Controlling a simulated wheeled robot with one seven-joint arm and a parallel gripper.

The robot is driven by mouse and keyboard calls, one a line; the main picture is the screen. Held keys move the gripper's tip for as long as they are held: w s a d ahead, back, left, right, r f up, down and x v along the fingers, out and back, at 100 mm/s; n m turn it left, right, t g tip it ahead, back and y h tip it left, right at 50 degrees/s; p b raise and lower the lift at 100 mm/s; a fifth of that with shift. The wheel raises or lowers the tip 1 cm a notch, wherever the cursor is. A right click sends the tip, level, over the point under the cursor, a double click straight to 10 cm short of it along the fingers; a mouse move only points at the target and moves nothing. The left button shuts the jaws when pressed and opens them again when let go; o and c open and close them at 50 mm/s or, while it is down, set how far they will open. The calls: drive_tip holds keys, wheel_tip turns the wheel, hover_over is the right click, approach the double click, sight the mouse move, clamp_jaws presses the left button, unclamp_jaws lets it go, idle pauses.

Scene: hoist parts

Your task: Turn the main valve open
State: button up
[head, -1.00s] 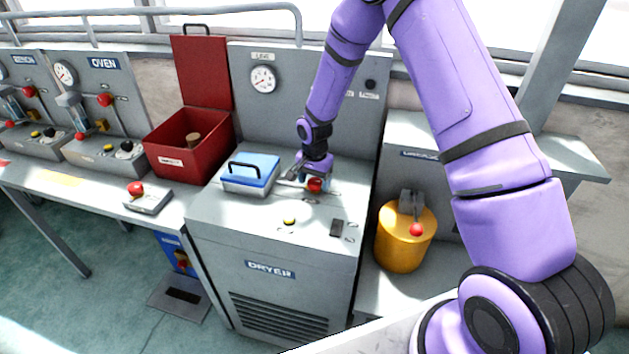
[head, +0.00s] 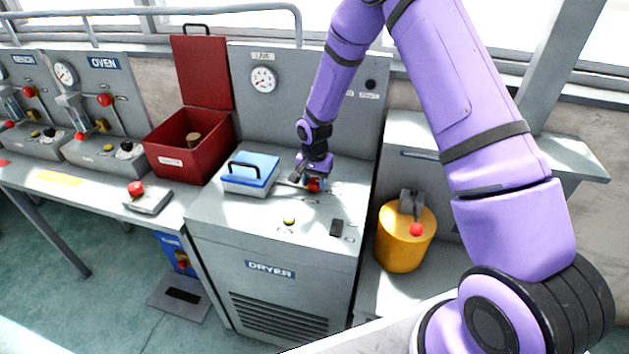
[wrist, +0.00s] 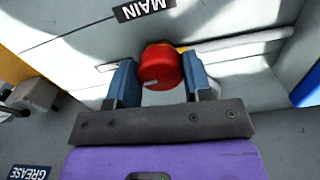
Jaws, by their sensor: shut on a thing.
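The red round knob of the main valve (wrist: 160,68) sits between the two blue fingers of my gripper (wrist: 160,82) in the wrist view, below a black label reading MAIN (wrist: 143,9). A pale lever or pipe runs to the right from behind the knob. In the head view the red knob (head: 314,185) shows on top of the dryer cabinet, partly hidden by my gripper (head: 314,178), which reaches down onto it. My gripper is shut on the knob.
A blue box with a black handle (head: 250,176) stands close to the left of my gripper. An open red box (head: 180,160) is farther left. A yellow canister (head: 400,247) stands to the right, below the dryer top. A gauge panel (head: 345,95) rises behind.

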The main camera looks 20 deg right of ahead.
sight(315, 181)
drive_tip(key=n, duration=0.8)
drive_tip(key=shift+d+n, duration=0.1)
drive_tip(key=shift+n, duration=0.3)
drive_tip(key=n, duration=0.4)
drive_tip(key=shift+n, duration=1.9)
drive_tip(key=o, duration=0.9)
wheel_tip(315, 181, up, 11)
drive_tip(key=shift+f, duration=0.1)
